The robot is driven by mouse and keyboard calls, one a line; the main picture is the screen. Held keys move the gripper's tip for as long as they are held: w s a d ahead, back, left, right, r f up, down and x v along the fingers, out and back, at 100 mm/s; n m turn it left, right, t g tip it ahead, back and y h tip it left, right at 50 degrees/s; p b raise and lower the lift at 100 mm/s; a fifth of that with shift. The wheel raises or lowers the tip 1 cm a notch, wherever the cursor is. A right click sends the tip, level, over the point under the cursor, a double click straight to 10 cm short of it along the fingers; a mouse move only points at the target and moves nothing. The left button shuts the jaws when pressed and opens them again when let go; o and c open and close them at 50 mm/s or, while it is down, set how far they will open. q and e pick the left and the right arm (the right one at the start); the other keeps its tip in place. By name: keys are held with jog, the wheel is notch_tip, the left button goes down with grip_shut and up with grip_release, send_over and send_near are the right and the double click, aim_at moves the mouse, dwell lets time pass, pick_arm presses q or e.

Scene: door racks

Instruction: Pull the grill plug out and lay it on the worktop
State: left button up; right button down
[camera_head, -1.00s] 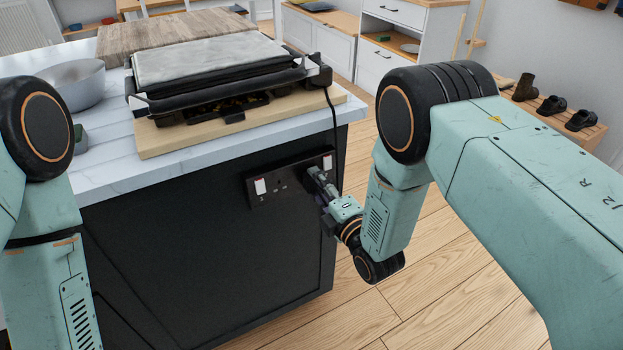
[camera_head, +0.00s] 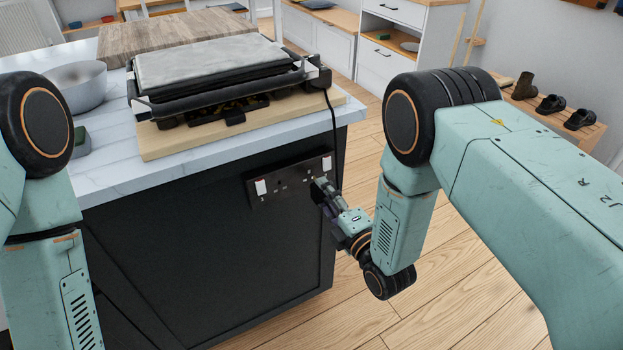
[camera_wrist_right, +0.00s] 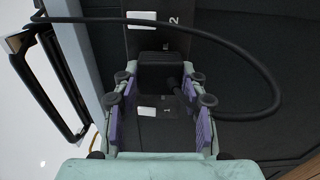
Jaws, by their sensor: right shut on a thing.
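The black grill plug (camera_wrist_right: 160,70) sits between the fingers of my right gripper (camera_head: 323,190) in the right wrist view, and the gripper is shut on it. The gripper is just in front of the right half of the black double socket (camera_head: 268,187) on the cabinet side. In the head view the plug is hidden by the fingers; I cannot tell whether its pins are clear of the socket. The black cable (camera_head: 335,135) hangs from the grill (camera_head: 205,75) over the edge of the pale marble worktop (camera_head: 112,165). My left gripper is out of view.
The grill stands on a wooden board (camera_head: 170,145). A grey bowl (camera_head: 80,88) and a small dark green item (camera_head: 80,140) are at the left. A wooden slab (camera_head: 165,35) lies behind. Bare worktop shows along the front edge.

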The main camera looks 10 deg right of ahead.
jog(key=shift+s+d, duration=0.1)
jog(key=shift+s, duration=0.05)
jog(key=shift+s+d+p, duration=0.25)
jog(key=shift+s+p, duration=0.05)
jog(key=shift+s, duration=0.4)
jog(key=shift+s, duration=0.2)
jog(key=shift+p+v, duration=0.5)
jog(key=shift+v, duration=0.85)
notch_tip(320, 180, up, 21)
jog(key=p, duration=1.7)
dwell(0.6)
jog(key=shift+f, duration=0.1)
